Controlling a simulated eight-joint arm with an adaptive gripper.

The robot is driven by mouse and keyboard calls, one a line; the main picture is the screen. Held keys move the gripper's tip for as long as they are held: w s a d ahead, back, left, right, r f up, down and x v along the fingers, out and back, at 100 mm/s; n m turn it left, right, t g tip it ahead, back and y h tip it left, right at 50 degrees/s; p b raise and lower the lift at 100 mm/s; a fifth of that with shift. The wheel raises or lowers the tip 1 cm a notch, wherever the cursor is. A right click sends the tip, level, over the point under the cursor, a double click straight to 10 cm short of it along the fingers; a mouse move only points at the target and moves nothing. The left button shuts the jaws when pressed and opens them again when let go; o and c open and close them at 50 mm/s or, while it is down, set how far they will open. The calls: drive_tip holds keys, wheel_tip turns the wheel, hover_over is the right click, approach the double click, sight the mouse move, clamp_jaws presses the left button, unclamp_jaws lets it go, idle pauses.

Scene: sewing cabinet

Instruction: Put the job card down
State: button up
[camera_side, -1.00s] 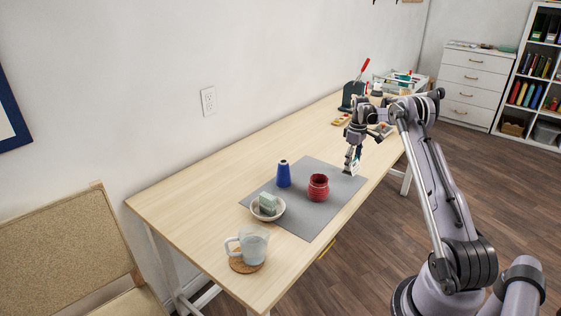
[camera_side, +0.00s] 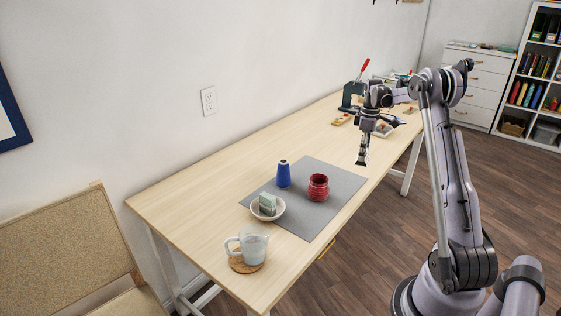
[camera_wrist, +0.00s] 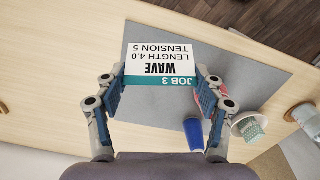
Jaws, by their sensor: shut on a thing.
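The job card (camera_wrist: 160,58) is white with a teal band, and it shows "JOB 3", "WAVE", "LENGTH 4.0" and "TENSION 5" upside down in the wrist view. My gripper (camera_wrist: 160,88) is shut on it, one finger at each side edge. In the side view my gripper (camera_side: 362,158) points down above the far right end of the grey mat (camera_side: 325,215), seemingly clear of the surface. The card is hard to make out there.
A glass mug (camera_side: 254,246) on a cork coaster (camera_side: 246,265) is nearer. The mat's right end looks bare.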

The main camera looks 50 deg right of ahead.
drive_tip(key=w+a+n, duration=0.5)
drive_tip(key=w+a, duration=0.2)
drive_tip(key=a, duration=0.5)
drive_tip(key=w+a+n, duration=0.5)
drive_tip(key=w+a, duration=0.2)
drive_tip(key=a, duration=0.5)
drive_tip(key=w+a+n, duration=0.5)
drive_tip(key=w+a, duration=0.2)
drive_tip(key=a, duration=0.6)
drive_tip(key=w+a+f, duration=0.1)
drive_tip(key=a+f, duration=0.1)
drive_tip(key=a, duration=0.1)
drive_tip(key=w+a+f, duration=0.2)
drive_tip(key=a, duration=0.1)
drive_tip(key=w+a+f, duration=0.2)
drive_tip(key=a, duration=0.1)
drive_tip(key=shift+w+a+f, duration=0.15)
drive_tip(key=shift+f, duration=0.05)
drive_tip(key=shift+w+a+f, duration=0.2)
drive_tip(key=shift+a+f, duration=0.1)
drive_tip(key=shift+a, duration=0.05)
drive_tip(key=shift+f, duration=1.95)
drive_tip(key=shift+f, duration=0.15)
drive_tip(key=o, duration=0.8)
